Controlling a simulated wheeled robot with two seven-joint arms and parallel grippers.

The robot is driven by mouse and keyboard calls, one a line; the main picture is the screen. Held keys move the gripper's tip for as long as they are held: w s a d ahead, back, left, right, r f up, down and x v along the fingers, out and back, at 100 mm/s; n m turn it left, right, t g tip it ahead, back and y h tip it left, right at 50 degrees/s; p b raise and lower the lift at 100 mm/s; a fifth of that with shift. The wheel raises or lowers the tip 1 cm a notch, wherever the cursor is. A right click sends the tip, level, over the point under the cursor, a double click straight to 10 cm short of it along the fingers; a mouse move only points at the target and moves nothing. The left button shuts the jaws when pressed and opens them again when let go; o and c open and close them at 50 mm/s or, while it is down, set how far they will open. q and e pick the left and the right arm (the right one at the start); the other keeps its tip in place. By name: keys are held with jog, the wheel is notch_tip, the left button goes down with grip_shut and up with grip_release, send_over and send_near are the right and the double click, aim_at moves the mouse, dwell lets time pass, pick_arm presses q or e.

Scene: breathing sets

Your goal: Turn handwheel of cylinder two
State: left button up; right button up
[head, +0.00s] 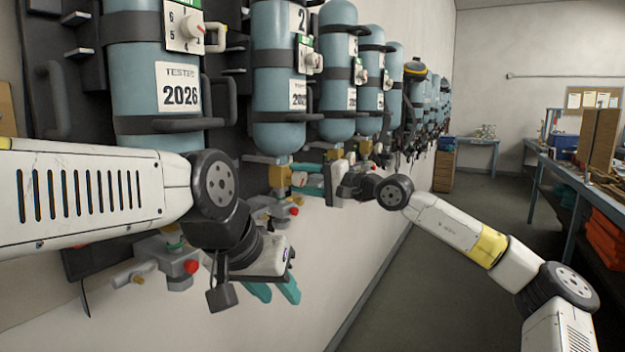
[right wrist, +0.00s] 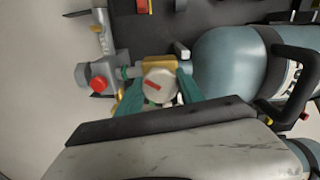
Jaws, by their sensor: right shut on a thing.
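Cylinder two (head: 280,85) is a blue-grey bottle strapped to the wall rack, second from the left, with its valve at the lower end. Its brass-coloured valve body (head: 279,177) shows just under the bottle. My right gripper (head: 302,174) reaches this valve from the right. In the right wrist view, its teal fingers lie on both sides of a pale round handwheel (right wrist: 159,84) with a red mark, shut on it. The handwheel is mostly hidden in the head view. My left gripper (head: 275,292) hangs lower, its teal fingers apart and empty, clear of the valves.
The first cylinder (head: 140,70), marked 2026, stands left, with a grey fitting and red knob (head: 191,267) below. More cylinders line the wall beyond. In the right wrist view, a grey fitting with a red knob (right wrist: 98,84) sits beside the valve.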

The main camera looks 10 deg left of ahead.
jog(key=n, duration=0.7)
jog(key=shift+f, duration=0.1)
dwell(0.5)
jog(key=o, duration=1.4)
jog(key=v, duration=0.7)
jog(key=shift+d, duration=0.4)
jog(key=shift+s+d, duration=0.1)
jog(key=shift+d, duration=0.05)
